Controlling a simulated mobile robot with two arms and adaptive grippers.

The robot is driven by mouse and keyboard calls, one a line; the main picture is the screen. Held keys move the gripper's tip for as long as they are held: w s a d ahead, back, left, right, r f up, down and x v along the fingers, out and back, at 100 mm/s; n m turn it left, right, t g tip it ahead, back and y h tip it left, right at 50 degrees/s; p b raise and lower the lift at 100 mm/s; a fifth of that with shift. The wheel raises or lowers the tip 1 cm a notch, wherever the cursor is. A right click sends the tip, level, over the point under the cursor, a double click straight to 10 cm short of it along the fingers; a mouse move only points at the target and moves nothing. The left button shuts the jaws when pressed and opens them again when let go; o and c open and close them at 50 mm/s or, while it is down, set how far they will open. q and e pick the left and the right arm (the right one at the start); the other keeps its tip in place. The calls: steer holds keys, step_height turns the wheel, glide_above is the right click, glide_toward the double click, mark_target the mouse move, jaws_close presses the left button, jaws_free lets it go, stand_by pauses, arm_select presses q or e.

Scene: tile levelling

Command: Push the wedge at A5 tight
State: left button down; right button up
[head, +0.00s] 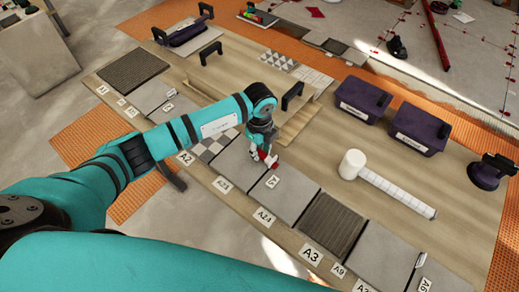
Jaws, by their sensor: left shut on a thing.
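My left gripper (260,152) points down over the row of grey tiles near the middle of the head view. It is shut on a small red and white piece (268,160), mostly hidden by the fingers; I cannot tell for certain that it is a wedge. The piece is at or just above the seam between two grey tiles, one of them this tile (284,190). Contact with the tiles cannot be made out. I cannot clearly read an A5 label. My right gripper is not in view.
A white-headed mallet (353,164) lies on the wooden board to the right. Two dark purple bins (362,100) (421,130) and a suction cup (487,172) stand behind it. A dark ribbed tile (331,224) lies in the front row. Black handles stand on the board.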

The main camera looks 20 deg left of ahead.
arm_select(q)
steer(key=shift+s+d, duration=0.2)
steer(key=shift+d, duration=0.3)
steer(key=shift+s+d, duration=0.15)
steer(key=shift+d, duration=0.3)
stand_by(0.9)
steer(key=c, duration=1.1)
jaws_free()
steer(key=shift+r, duration=0.1)
step_height(320, 180, up, 12)
steer(key=shift+f, duration=0.1)
